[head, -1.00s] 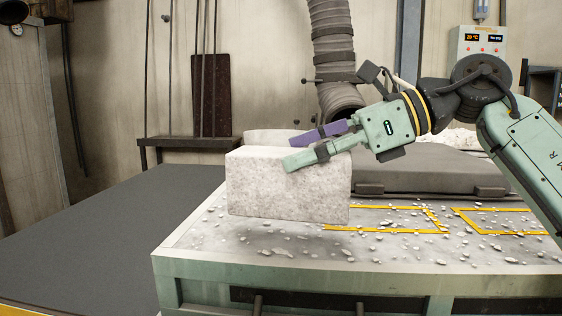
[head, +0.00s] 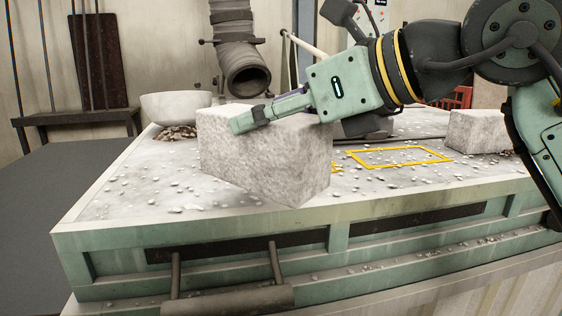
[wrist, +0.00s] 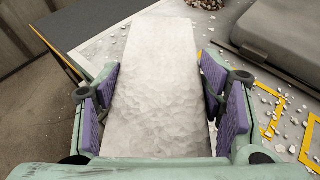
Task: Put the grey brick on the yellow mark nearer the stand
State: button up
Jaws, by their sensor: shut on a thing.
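My gripper (head: 268,112) is shut on the grey brick (head: 262,160), a pale speckled block held near the table's front edge. In the wrist view the brick (wrist: 160,90) lies between the purple-padded fingers. Any gap under it is hard to judge. One yellow mark (head: 398,149), a rectangular outline, lies right of the brick. Another yellow mark (head: 336,171) is mostly hidden behind the brick. Yellow lines also show at the right of the wrist view (wrist: 268,130). I cannot tell which thing is the stand.
A pale bowl (head: 175,106) stands at the back left, beside a hanging hose (head: 243,70). A second pale block (head: 478,131) sits at the right, partly behind my arm. Small rubble is scattered over the table (head: 130,195). The left part of the top is otherwise clear.

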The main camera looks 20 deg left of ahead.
jog(key=m+t, duration=0.1)
jog(key=d+r+m+t+h, duration=0.1)
jog(key=m+t, duration=0.1)
jog(key=shift+s+d+r, duration=0.2)
jog(key=shift+s+d, duration=0.05)
jog(key=shift+d, duration=0.1)
jog(key=shift+w+p, duration=0.25)
jog(key=shift+p, duration=0.15)
jog(key=w+a+f+p, duration=0.1)
jog(key=w+p, duration=0.1)
jog(key=w, duration=0.3)
jog(key=w+a+f+p, duration=0.2)
jog(key=w, duration=0.3)
jog(key=w+a+f+p, duration=0.1)
jog(key=w+f+p, duration=0.1)
jog(key=w, duration=0.2)
jog(key=shift+w+a+p, duration=0.2)
jog(key=shift+w+p, duration=0.15)
jog(key=shift+w, duration=0.05)
jog(key=shift+f, duration=0.1)
jog(key=shift+f, duration=0.15)
jog(key=o, duration=1.9)
jog(key=shift+h, duration=0.3)
jog(key=shift+o, duration=0.2)
